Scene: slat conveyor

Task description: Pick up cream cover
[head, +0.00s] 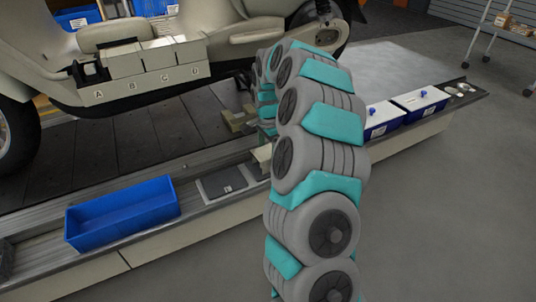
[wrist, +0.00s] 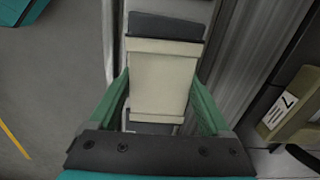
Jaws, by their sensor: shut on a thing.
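The cream cover (wrist: 160,85) is a pale, roughly rectangular block with a lip along its far edge, seen from above in the wrist view. My gripper (wrist: 160,98) has its two green fingers against the cover's left and right sides, shut on it. Under the cover lies a dark grey pad, showing beyond and below it. In the head view a small part of the cover (head: 262,154) shows at the ledge, left of my arm, which hides the rest. I cannot tell whether the cover touches the pad.
A dark labelled plate (head: 225,186) and an empty blue bin (head: 122,212) are on the ledge to the left. Blue-and-white boxes (head: 420,98) stand right of my arm. A cream scooter (head: 150,60) with compartments marked A to D stands on the slat conveyor (head: 150,135) behind.

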